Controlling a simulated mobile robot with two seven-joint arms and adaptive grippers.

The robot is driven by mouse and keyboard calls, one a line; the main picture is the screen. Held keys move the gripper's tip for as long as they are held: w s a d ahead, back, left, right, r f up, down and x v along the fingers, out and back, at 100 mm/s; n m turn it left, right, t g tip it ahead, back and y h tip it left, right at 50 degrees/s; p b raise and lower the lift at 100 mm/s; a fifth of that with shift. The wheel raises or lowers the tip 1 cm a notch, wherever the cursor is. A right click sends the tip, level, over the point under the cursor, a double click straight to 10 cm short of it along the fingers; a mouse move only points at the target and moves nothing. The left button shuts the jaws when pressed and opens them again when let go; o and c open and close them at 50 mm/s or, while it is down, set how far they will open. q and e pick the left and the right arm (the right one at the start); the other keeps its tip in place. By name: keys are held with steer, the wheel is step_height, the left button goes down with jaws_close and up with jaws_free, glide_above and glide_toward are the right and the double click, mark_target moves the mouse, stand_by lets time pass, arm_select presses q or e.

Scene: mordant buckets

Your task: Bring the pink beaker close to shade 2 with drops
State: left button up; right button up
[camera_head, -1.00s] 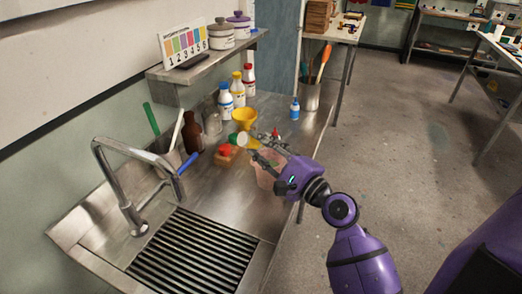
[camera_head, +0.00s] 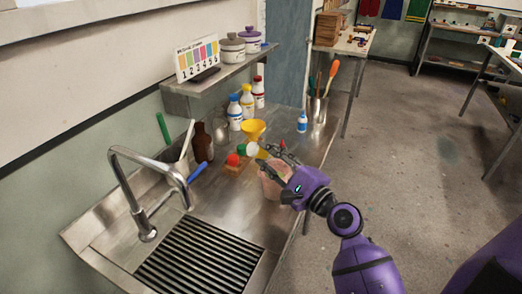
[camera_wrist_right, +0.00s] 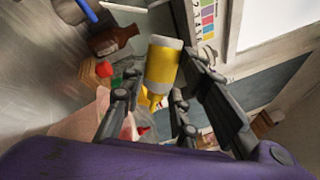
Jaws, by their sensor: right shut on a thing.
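My right gripper (camera_head: 272,159) is shut on a small bottle with a yellow label (camera_wrist_right: 163,68), which lies between its fingers in the right wrist view. In the head view the bottle (camera_head: 262,153) is tilted, with its pale end to the left. The pink beaker (camera_head: 271,184) stands on the steel counter, partly hidden behind my right gripper; its pink, see-through wall also shows in the right wrist view (camera_wrist_right: 84,120). The shade card (camera_head: 197,58), with coloured strips numbered 1 to 6, stands on the wall shelf. My left gripper is not in view.
A yellow funnel (camera_head: 253,128), a red-topped block (camera_head: 233,160) and a brown bottle (camera_head: 203,145) stand near the gripper. Several capped bottles line the back. A small blue bottle (camera_head: 302,122) is at the right. The sink tap (camera_head: 150,170) and drain grate (camera_head: 200,257) are in front.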

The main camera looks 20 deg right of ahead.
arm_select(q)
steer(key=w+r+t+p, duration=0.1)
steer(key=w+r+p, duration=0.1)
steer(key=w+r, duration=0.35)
arm_select(e)
step_height(320, 180, up, 10)
steer(key=n+g+h, duration=0.2)
steer(key=n+h, duration=0.2)
steer(key=n, duration=1.7)
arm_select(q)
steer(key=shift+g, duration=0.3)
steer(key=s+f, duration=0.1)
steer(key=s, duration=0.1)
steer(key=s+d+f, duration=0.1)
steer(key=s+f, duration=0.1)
arm_select(e)
steer(key=s+a+f+m+h, duration=0.1)
steer(key=s+a+f, duration=0.4)
steer(key=a+f, duration=0.2)
steer(key=shift+s+a+f+h, duration=0.2)
steer(key=shift+s+f+h, duration=0.1)
steer(key=shift+f+h, duration=0.1)
